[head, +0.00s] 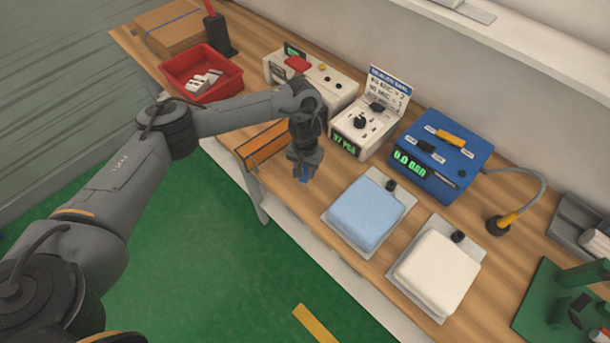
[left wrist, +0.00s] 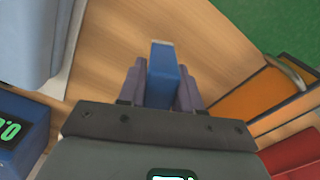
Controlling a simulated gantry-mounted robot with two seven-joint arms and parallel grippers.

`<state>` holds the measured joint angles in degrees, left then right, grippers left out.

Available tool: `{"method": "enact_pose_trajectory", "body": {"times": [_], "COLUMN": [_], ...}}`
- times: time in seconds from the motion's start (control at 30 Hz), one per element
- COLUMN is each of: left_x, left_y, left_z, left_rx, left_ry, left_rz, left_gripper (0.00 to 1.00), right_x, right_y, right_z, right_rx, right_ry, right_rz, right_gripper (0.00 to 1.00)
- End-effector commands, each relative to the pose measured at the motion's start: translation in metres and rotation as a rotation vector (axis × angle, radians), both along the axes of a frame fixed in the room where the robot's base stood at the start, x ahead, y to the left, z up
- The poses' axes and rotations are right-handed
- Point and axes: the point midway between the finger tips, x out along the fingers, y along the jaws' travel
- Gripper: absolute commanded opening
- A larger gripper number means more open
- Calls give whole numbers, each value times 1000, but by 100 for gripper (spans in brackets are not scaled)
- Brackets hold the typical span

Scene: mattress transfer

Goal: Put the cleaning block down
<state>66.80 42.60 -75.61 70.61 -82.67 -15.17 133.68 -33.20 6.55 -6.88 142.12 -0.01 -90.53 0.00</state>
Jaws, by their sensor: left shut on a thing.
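The cleaning block is a small blue block (left wrist: 164,75) between the two fingers of my left gripper (left wrist: 160,88) in the left wrist view. In the head view my left gripper (head: 304,168) points down over the wooden bench near its front edge, shut on the block. Only a bit of blue (head: 304,180) shows below the fingers there. I cannot tell whether the block touches the bench top. My right gripper is not in view.
An orange-faced holder (head: 264,144) stands at the bench edge, left of the gripper. A light blue mattress (head: 366,212) and a white one (head: 436,270) lie to the right. A dial device (head: 362,128), a blue gauge box (head: 438,155) and a red bin (head: 190,62) stand behind.

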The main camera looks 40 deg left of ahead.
Motion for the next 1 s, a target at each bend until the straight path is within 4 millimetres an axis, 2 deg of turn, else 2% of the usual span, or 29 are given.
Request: {"method": "enact_pose_trajectory", "body": {"times": [0.27, 0.7, 0.73, 0.87, 1.0], "left_x": [-1, 0, 0, 0, 0], "left_y": [0, 0, 0, 0, 0], "left_z": [-33, -38, -38, -38, -38], "left_rx": [2, 0, 1, 0, 0], "left_ry": [2, 0, 0, 0, 0], "left_rz": [0, -1, -1, -1, -1], "left_gripper": [10, 10, 37, 57, 60], "right_x": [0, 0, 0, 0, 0], "right_y": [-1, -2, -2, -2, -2], "right_z": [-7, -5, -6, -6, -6], "right_rx": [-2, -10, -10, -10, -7], "right_ry": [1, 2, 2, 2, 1], "right_rz": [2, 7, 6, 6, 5], "right_gripper": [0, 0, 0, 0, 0]}}
